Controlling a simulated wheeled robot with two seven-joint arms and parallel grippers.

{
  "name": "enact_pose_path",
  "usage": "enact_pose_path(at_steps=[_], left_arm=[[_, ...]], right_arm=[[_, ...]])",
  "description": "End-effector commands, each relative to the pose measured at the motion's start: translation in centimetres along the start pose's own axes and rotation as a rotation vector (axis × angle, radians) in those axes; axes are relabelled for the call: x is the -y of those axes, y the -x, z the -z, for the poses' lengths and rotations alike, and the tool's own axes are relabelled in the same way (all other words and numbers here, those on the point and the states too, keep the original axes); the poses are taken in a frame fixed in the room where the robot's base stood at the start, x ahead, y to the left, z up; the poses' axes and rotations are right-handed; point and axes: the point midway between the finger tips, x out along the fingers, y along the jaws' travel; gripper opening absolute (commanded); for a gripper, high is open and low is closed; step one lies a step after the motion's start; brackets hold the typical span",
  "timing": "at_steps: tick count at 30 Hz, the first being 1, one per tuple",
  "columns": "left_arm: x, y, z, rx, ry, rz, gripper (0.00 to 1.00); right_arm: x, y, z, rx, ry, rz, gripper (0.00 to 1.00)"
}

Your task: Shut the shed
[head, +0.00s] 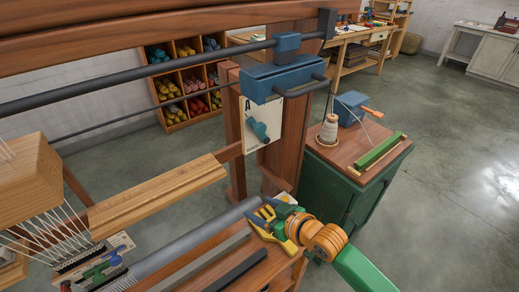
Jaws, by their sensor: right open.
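The loom's dark wooden frame (285,160) fills the left and middle. White warp threads (40,232) fan down at the far left, below a pale wooden block (38,172). Whether the shed is open or shut cannot be told. A blue block with a grey handle (300,89) sits on the dark rods near the right post. A white card with a teal shape (262,122) is on the post below it. My right gripper (266,218), with yellow fingers, is open and low, beside the grey roller's right end. My left gripper is not seen.
A green cabinet (345,195) stands right of the loom, with a thread cone (328,130) and a green bar (379,151) on its top. A yarn shelf (175,112) and workbench (350,45) are behind. The floor (450,180) at right is clear.

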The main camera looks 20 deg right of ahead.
Motion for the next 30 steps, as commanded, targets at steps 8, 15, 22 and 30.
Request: enact_pose_path(at_steps=[8,15,22,30], left_arm=[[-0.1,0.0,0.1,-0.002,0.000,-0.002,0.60],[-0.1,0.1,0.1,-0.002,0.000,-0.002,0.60],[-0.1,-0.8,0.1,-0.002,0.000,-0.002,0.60],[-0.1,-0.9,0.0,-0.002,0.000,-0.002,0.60]], right_arm=[[-8.9,0.8,13.9,-0.445,-0.005,-0.056,0.74],[-9.9,-1.1,16.5,-0.491,-0.012,-0.065,0.74],[-10.0,-4.2,17.8,-0.489,-0.013,-0.061,0.74],[-10.0,-5.0,18.3,-0.487,-0.011,-0.062,0.74]])
